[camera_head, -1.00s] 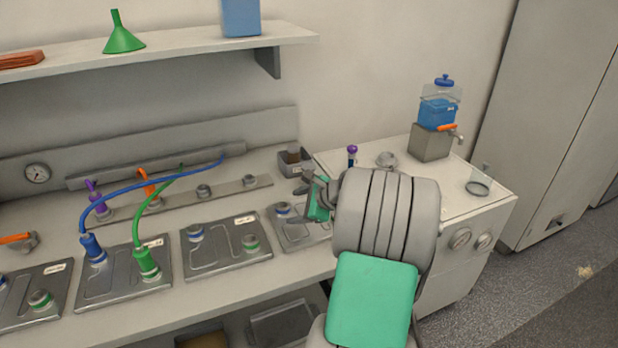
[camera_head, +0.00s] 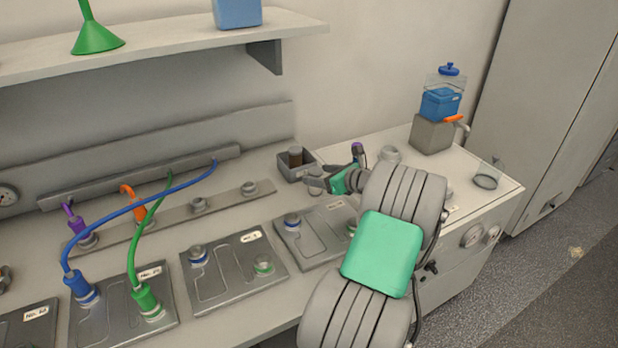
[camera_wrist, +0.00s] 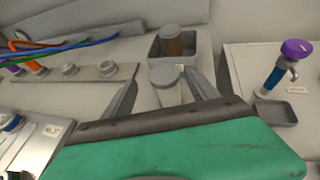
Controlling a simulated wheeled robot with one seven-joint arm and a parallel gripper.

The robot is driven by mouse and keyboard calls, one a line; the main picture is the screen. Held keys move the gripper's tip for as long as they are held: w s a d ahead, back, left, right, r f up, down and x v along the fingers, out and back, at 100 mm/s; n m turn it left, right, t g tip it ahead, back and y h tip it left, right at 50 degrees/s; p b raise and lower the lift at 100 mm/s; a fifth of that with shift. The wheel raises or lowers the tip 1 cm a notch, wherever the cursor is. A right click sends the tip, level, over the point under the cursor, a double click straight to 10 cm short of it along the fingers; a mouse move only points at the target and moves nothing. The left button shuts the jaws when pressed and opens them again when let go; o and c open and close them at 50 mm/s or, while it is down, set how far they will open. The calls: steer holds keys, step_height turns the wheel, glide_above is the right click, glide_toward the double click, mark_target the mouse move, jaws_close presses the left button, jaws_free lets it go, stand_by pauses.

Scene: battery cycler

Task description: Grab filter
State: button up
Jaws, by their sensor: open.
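My gripper (camera_head: 318,176) is open, its two fingers reaching toward the back of the bench. In the wrist view, a pale cylinder with a grey cap (camera_wrist: 166,77) stands between the open fingers (camera_wrist: 160,80), with no grip on it visible. Just behind it, a brown cylinder with a grey cap (camera_wrist: 174,42) stands upright in a small grey bin (camera_wrist: 205,62). The brown cylinder also shows in the head view (camera_head: 295,157), in the bin (camera_head: 309,165). I cannot tell for sure which of the two cylinders is the filter.
Metal plates (camera_head: 235,270) with ports line the bench front; blue (camera_head: 125,218) and green hoses run to one. A purple-capped tube (camera_wrist: 275,75) stands at the right. A shelf overhangs the left.

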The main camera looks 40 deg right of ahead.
steer(key=shift+w+f, duration=0.25)
steer(key=shift+w, duration=0.3)
steer(key=shift+w+d+f, duration=0.1)
steer(key=shift+d+f, duration=0.05)
steer(key=shift+d, duration=0.1)
steer(key=p+x, duration=0.1)
steer(key=x, duration=0.3)
steer(key=shift+w+d+f, duration=0.1)
steer(key=shift+d+f, duration=0.05)
steer(key=shift+f, duration=0.05)
steer(key=shift+r, duration=0.1)
steer(key=shift+c, duration=0.2)
steer(key=c, duration=1.4)
steer(key=shift+c, duration=0.2)
